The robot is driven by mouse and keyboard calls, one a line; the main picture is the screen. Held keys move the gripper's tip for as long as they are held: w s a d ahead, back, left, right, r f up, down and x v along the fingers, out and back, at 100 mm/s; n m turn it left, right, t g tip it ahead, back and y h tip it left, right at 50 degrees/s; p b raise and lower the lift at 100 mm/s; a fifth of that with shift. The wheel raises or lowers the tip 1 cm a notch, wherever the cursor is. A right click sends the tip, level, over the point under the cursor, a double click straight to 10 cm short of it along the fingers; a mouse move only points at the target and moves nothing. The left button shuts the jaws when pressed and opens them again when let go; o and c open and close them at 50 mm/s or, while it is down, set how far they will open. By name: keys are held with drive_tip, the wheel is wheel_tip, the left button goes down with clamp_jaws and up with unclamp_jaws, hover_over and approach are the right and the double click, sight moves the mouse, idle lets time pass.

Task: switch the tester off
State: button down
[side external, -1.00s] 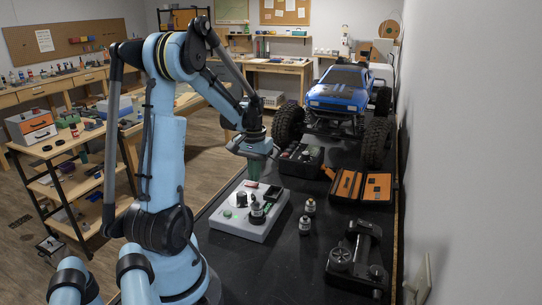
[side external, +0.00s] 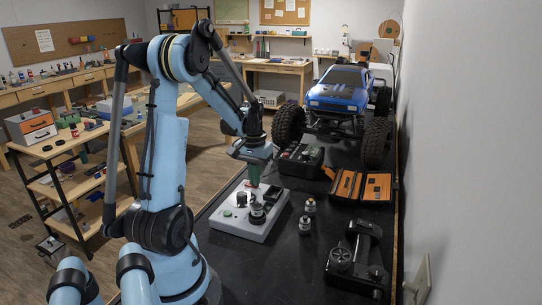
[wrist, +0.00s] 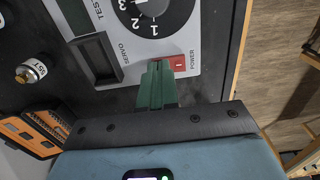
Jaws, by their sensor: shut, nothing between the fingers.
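The tester (side external: 238,227) is a light grey box on the black bench, with a dial, a dark servo slot and a small red power switch. In the wrist view its panel (wrist: 131,71) fills the top middle, with the red switch (wrist: 180,63) marked POWER at its near edge. My gripper (side external: 254,178) points down over the far edge of the tester. In the wrist view its green fingers (wrist: 158,68) are together and empty, with their tips right beside the switch and partly over its left edge. I cannot tell whether they touch it. The dial (wrist: 150,6) is partly cut off.
Two small canisters (side external: 310,206) stand right of the tester; another stands on it. An open orange case (side external: 362,187), a black device (side external: 356,258) and a dark box (side external: 300,158) are nearby. The blue crawler (side external: 338,92) is behind. The wall bounds the right side.

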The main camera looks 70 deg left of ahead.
drive_tip(key=shift+r, duration=3.5)
drive_tip(key=shift+d, duration=0.1)
drive_tip(key=w+d+r+m+t, duration=0.1)
drive_tip(key=d+m+t, duration=0.2)
drive_tip(key=d, duration=1.1)
drive_tip(key=w+d+r+m+t, duration=0.2)
drive_tip(key=d+m+t, duration=0.2)
drive_tip(key=d, duration=1)
drive_tip(key=shift+w+d+m, duration=0.25)
drive_tip(key=shift+d+m, duration=0.1)
drive_tip(key=shift+m, duration=0.65)
